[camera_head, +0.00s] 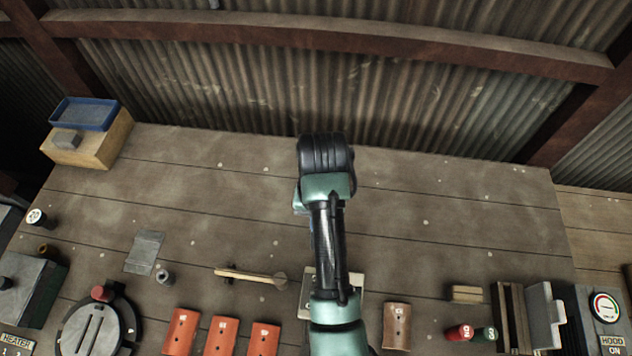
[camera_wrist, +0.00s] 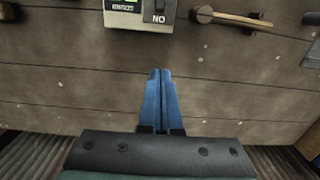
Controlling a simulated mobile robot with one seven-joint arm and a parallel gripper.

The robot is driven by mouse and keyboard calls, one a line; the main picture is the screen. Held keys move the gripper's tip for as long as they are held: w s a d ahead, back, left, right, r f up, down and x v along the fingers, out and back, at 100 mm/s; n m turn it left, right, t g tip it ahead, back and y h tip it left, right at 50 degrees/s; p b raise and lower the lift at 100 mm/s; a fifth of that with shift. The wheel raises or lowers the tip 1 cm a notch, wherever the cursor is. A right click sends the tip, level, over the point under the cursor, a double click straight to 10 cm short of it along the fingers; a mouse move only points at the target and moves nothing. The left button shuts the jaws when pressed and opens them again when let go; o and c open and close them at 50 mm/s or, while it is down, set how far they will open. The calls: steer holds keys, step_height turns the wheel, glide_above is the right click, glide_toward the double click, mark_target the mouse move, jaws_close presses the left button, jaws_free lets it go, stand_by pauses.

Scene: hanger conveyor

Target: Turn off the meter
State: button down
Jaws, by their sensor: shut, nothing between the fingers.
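A beige box (camera_wrist: 123,18), which looks like the meter, is at the top edge of the wrist view, partly cut off. It has a dark face with a little green, and a grey switch part (camera_wrist: 159,10) labelled ON, upside down in this view. In the head view its pale edge (camera_head: 306,298) shows beside my arm, which hides most of it. My gripper (camera_wrist: 160,73) has its blue fingers shut together and empty. They point toward the box, with a gap of bare board between. In the head view my arm mostly hides the fingers.
A wooden-handled tool (camera_head: 250,277) lies left of the box. A heater dial (camera_head: 95,330) is at lower left, a hood gauge (camera_head: 605,307) at lower right.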

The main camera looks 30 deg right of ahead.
steer(key=shift+s+a+f+g, duration=0.1)
steer(key=shift+s+f+g, duration=0.25)
steer(key=shift+s, duration=0.35)
steer(key=f, duration=0.6)
steer(key=s+f, duration=0.1)
steer(key=f, duration=0.2)
steer(key=shift+a+f, duration=0.2)
steer(key=shift+a, duration=0.1)
steer(key=shift+s+a+r+p, duration=0.3)
steer(key=shift+s+a+p, duration=0.1)
steer(key=shift+s+p, duration=0.15)
steer(key=shift+s+a+r+p, duration=0.3)
steer(key=shift+s+a+p, duration=0.05)
steer(key=shift+s+p, duration=0.2)
steer(key=shift+s+a+r, duration=0.1)
steer(key=shift+s+a, duration=0.15)
steer(key=shift+s, duration=0.1)
steer(key=shift+w, duration=0.1)
